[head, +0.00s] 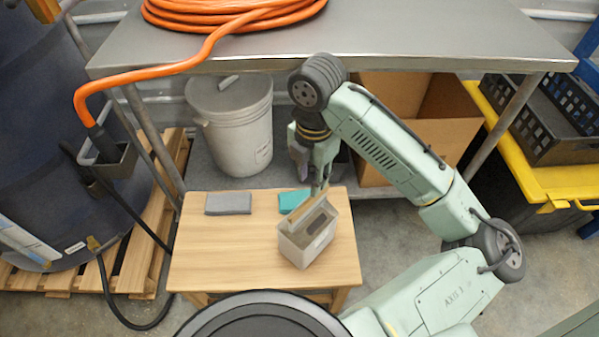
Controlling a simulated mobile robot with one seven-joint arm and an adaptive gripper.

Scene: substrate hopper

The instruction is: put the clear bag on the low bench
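The low bench (200,265) is a small wooden table in the middle of the head view, in front of the metal table. I cannot make out a clear bag anywhere in this view. My gripper (317,188) points down above the back right part of the bench, just behind a pale box.
On the bench are a pale open box (309,250) with a tan piece across its top, a grey folded cloth (228,203) and a teal one (292,200). The bench's left front is bare. Behind stand a metal table (400,40), a lidded bucket (235,135) and a cardboard box (440,140).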

